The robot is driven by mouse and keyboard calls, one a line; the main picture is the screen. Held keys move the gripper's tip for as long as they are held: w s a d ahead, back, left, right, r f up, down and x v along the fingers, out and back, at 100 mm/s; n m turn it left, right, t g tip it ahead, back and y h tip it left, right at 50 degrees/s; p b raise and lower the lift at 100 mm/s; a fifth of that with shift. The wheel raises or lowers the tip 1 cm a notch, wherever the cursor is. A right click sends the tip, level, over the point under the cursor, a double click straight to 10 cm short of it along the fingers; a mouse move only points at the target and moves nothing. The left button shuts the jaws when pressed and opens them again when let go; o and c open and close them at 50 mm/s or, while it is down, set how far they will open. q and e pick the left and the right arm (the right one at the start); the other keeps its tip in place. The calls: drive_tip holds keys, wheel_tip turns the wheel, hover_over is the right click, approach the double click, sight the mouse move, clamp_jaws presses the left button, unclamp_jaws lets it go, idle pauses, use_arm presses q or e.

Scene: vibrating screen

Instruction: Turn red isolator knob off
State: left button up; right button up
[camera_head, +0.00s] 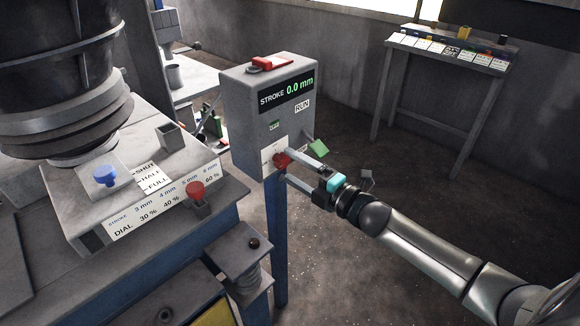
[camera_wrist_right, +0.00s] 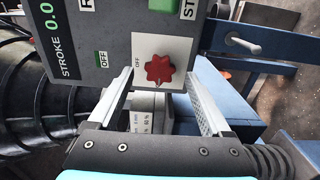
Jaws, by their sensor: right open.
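The red isolator knob (camera_head: 282,160) is a star-shaped knob on a white plate, low on the front of the grey control box (camera_head: 238,110). In the right wrist view the red knob (camera_wrist_right: 159,70) sits ahead, between the two fingers, with "OFF" lettering at its left on the plate. My right gripper (camera_head: 303,164) is open, its fingertips close to the plate on either side of the knob. I cannot tell whether a finger touches it. The box display reads "STROKE 0.0 mm", with a "RUN" label below it. My left gripper is out of view.
A green part (camera_head: 319,148) juts from the box's right side, near my right gripper. A side table (camera_head: 448,55) stands at the back right.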

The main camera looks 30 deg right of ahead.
drive_tip(key=shift+x, duration=0.8)
drive_tip(key=shift+c, duration=0.2)
clamp_jaws()
